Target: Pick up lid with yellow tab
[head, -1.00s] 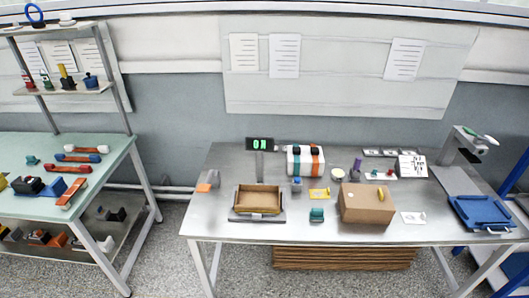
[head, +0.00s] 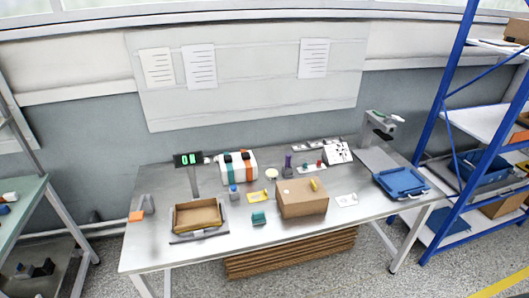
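A brown box-shaped piece (head: 302,204) with a small yellow tab (head: 314,185) on its top stands at the front middle of the grey metal table. It looks like the lid with the yellow tab; I cannot tell whether anything is under it. Left of it, an open brown box (head: 182,216) rests on a grey stand. Neither of my grippers shows in the head view.
The metal table (head: 150,256) also holds a green block (head: 258,218), a yellow card (head: 258,196), a striped white device (head: 237,165), a display (head: 187,159) and a blue tray (head: 402,183). A blue-framed shelf (head: 447,150) stands right. Bare tabletop lies front left.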

